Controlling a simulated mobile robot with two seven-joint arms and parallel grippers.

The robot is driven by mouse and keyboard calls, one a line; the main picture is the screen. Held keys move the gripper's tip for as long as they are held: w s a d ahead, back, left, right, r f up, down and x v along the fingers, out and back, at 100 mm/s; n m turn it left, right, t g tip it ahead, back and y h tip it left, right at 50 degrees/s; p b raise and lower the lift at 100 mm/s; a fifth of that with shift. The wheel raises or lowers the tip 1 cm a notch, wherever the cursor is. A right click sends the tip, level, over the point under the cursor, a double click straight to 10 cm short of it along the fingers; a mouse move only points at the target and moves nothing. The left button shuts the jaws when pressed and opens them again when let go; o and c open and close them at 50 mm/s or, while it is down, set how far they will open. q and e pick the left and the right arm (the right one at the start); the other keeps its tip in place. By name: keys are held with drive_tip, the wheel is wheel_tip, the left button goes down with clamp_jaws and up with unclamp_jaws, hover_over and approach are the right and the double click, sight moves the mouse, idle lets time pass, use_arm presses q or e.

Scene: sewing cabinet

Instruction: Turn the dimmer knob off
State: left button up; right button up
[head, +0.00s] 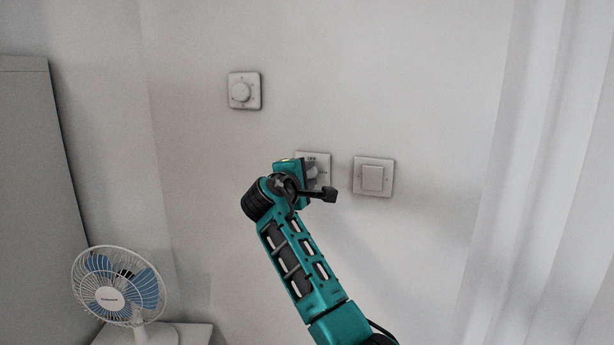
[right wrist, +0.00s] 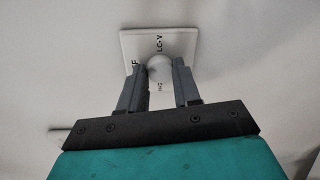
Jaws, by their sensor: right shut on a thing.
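The dimmer is a white square wall plate (head: 322,158) with printed lettering, partly hidden behind my right gripper (head: 310,174) in the head view. In the right wrist view its plate (right wrist: 178,42) sits at the top middle, with "LO" readable on it and an "F" at the left edge. The round pale dimmer knob (right wrist: 160,67) is between the two grey fingertips of my right gripper (right wrist: 159,72), which is shut on it. The knob's pointer mark cannot be made out. My left gripper is out of view.
A second plate with a round knob (head: 240,91) is higher up on the left. A flat rocker switch (head: 373,177) is close on the right. A white fan (head: 113,285) stands at lower left, a grey cabinet (head: 40,190) at far left. White curtains (head: 555,170) hang at right.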

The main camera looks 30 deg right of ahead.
drive_tip(key=shift+n, duration=2.1)
drive_tip(key=o, duration=1.1)
drive_tip(key=shift+c, duration=0.2)
drive_tip(key=shift+a, duration=0.1)
drive_tip(key=f+v, duration=0.1)
drive_tip(key=v, duration=1.1)
drive_tip(key=shift+s+a+r+b, duration=0.15)
drive_tip(key=shift+a+r+b, duration=0.2)
drive_tip(key=shift+a+b, duration=0.1)
